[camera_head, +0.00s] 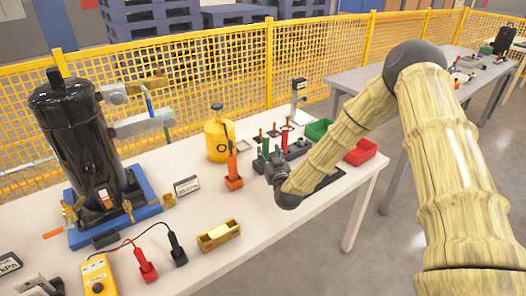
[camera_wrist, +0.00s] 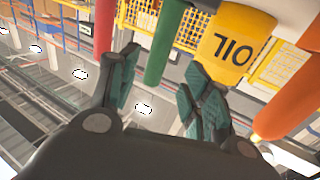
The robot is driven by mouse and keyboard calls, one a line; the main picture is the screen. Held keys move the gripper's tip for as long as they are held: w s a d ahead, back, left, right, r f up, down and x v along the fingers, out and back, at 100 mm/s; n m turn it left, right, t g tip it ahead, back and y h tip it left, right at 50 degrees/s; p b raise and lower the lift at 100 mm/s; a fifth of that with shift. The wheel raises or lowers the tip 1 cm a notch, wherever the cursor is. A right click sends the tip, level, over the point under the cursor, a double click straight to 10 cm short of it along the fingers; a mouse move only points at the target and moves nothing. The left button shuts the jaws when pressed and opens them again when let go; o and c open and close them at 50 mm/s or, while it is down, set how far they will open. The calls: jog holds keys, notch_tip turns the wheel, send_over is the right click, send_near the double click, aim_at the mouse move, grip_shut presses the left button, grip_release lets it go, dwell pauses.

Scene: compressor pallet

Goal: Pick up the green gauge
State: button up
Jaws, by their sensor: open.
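A green handle-shaped piece, apparently the green gauge (camera_head: 265,146), stands upright among other coloured tools on the table. In the wrist view the green gauge (camera_wrist: 165,42) is a smooth rounded cylinder, its upper part cut off by the picture's edge. My gripper (camera_wrist: 162,85) is open, one teal-padded finger on each side of the space beneath the green piece. I cannot tell whether either finger touches it. In the head view my gripper (camera_head: 271,164) is low beside the tools, partly hidden by my wrist.
A red handle (camera_wrist: 105,25) and an orange one (camera_wrist: 287,95) flank the green piece. A yellow oil can (camera_head: 218,142) stands behind left. A green bin (camera_head: 318,129) and red bin (camera_head: 361,152) are at right. A black compressor (camera_head: 78,130) stands at left. The front table area is partly clear.

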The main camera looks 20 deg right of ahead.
aim_at(267, 146)
jog(key=shift+w+d, duration=0.3)
jog(key=shift+w, duration=0.3)
jog(key=shift+w+r, duration=0.15)
jog(key=shift+w, duration=0.35)
jog(key=shift+w+p, duration=0.6)
jog(key=shift+w, duration=1.5)
grip_shut()
